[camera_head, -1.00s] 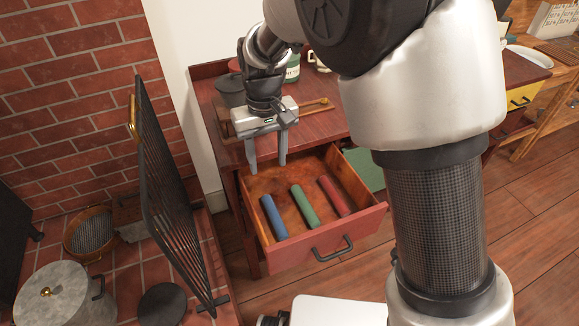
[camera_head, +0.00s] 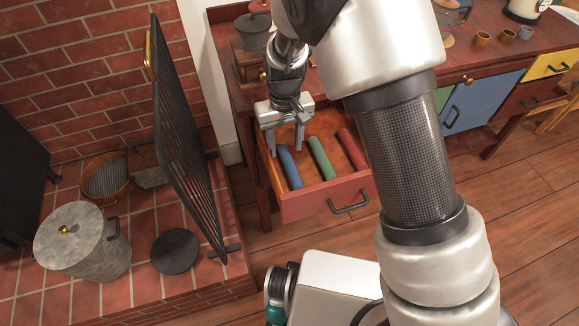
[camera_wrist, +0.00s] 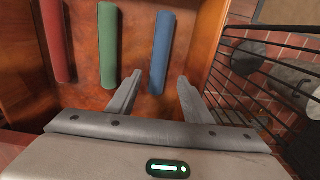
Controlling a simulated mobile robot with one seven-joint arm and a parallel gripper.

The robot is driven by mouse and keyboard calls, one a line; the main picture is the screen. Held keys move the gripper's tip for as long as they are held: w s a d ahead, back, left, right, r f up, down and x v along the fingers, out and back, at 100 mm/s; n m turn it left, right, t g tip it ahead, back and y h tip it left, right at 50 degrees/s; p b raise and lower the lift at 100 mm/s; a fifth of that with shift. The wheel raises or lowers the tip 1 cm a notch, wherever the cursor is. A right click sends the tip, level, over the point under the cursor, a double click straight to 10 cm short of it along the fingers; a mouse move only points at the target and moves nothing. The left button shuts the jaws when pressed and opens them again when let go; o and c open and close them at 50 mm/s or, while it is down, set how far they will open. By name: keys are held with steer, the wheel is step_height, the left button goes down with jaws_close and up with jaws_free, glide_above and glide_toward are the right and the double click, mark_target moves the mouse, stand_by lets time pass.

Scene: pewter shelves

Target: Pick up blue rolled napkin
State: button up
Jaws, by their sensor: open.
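The blue rolled napkin (camera_head: 289,167) lies in the open red drawer (camera_head: 312,204), at its left side. A green roll (camera_head: 321,158) and a red roll (camera_head: 352,149) lie to its right. My gripper (camera_head: 286,153) is open and empty, over the drawer at the blue roll's far end. In the wrist view the blue rolled napkin (camera_wrist: 161,52) extends ahead of my gripper (camera_wrist: 157,85), its near end lying between the two spread fingers. I cannot tell how high the fingertips are above it.
A black metal screen (camera_head: 187,140) stands left of the drawer, beside a lidded grey pot (camera_head: 82,243) on the tiled hearth. The drawer's walls rise close around the rolls. Small cups (camera_head: 482,39) stand on the desk at the right.

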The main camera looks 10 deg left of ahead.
mark_target(287, 157)
steer(key=f+b, duration=0.1)
steer(key=f, duration=0.4)
steer(key=shift+d, duration=0.2)
steer(key=c, duration=1.2)
